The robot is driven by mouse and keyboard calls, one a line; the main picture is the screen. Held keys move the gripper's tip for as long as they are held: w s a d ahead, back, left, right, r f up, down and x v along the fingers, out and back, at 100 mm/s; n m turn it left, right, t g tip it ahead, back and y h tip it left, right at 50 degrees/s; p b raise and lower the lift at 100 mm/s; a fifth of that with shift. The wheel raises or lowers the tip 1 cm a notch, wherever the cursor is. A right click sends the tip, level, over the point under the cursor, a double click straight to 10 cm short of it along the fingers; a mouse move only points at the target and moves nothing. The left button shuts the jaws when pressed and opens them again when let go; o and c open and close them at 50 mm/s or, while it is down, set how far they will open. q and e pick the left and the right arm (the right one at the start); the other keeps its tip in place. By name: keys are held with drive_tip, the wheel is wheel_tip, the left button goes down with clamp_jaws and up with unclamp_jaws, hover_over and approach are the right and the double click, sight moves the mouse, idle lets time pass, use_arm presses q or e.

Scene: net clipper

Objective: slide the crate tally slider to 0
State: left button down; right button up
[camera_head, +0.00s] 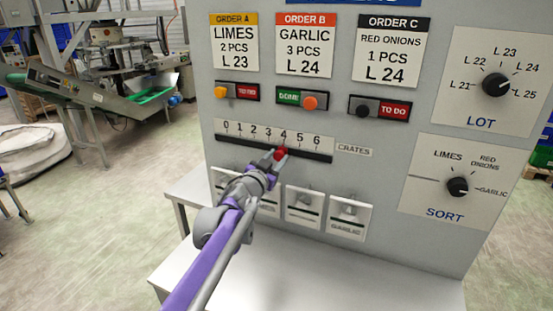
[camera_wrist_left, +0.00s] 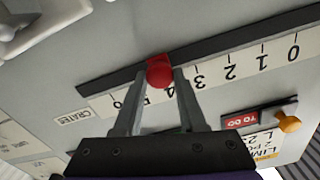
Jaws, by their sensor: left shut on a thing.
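The crate tally slider is a red knob (camera_head: 281,153) on a black horizontal track (camera_head: 313,155) under a white scale marked 0 to 6 on the grey panel. The knob stands at about the 4 mark. My left gripper (camera_head: 277,157) reaches it from below left and is shut on the knob. In the left wrist view the red knob (camera_wrist_left: 160,71) sits between the two fingertips of the left gripper (camera_wrist_left: 158,80), with the scale upside down and 0 at the right. My right gripper is not in view.
Order cards hang above, with sliding switches below them such as the orange one (camera_head: 221,92). Rocker switches (camera_head: 349,210) sit under the track, partly behind my arm. The LOT dial (camera_head: 496,84) and SORT dial (camera_head: 457,187) are at the right. A grey ledge (camera_head: 330,275) juts out below.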

use_arm(q)
drive_tip(key=shift+a, duration=0.1)
idle(0.8)
drive_tip(key=shift+w+a+f+b, duration=0.1)
drive_tip(key=shift+w+a+b, duration=0.1)
drive_tip(key=shift+a+b, duration=0.15)
drive_tip(key=w+a, duration=0.1)
drive_tip(key=a, duration=0.1)
drive_tip(key=w+a+b, duration=0.1)
drive_tip(key=a, duration=0.1)
drive_tip(key=a+b, duration=0.1)
drive_tip(key=a, duration=0.2)
drive_tip(key=shift+w, duration=0.4)
drive_tip(key=p, duration=0.1)
approach(226, 138)
drive_tip(key=x, duration=0.4)
drive_tip(key=shift+d, duration=0.2)
drive_tip(key=c, duration=0.8)
unclamp_jaws()
drive_tip(key=shift+a, duration=0.1)
drive_tip(key=o, duration=0.3)
drive_tip(key=shift+o, duration=0.2)
